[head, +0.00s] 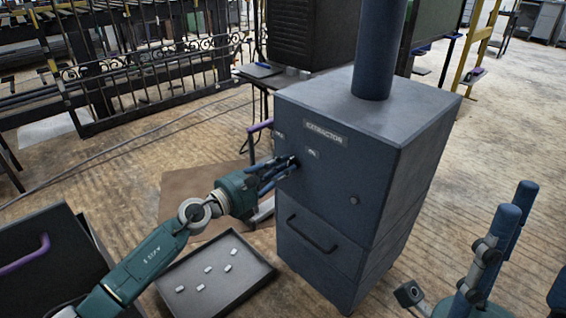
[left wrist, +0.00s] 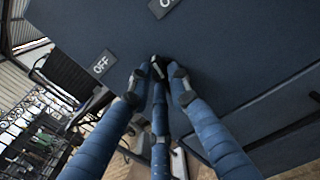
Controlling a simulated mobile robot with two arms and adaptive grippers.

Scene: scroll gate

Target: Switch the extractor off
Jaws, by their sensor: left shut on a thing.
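The extractor (head: 325,195) is a tall dark blue-grey cabinet with an EXTRACTOR label (head: 325,133) and a round pipe on top. Two small labels sit below that label; in the left wrist view one reads OFF (left wrist: 102,63), left of the fingertips. My left gripper (head: 289,163) reaches the front panel. Its fingers are shut on a small dark switch (left wrist: 157,66), mostly hidden by the fingertips. My right gripper (head: 512,208) is at the lower right of the head view, fingers pointing up, away from the extractor; its opening is unclear.
A black tray (head: 251,289) with several small pale pieces lies below my left arm. The extractor has a drawer handle (head: 311,233) and a small round knob (head: 354,200). A dark box with a purple handle (head: 25,255) stands at left. Iron railings stand behind.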

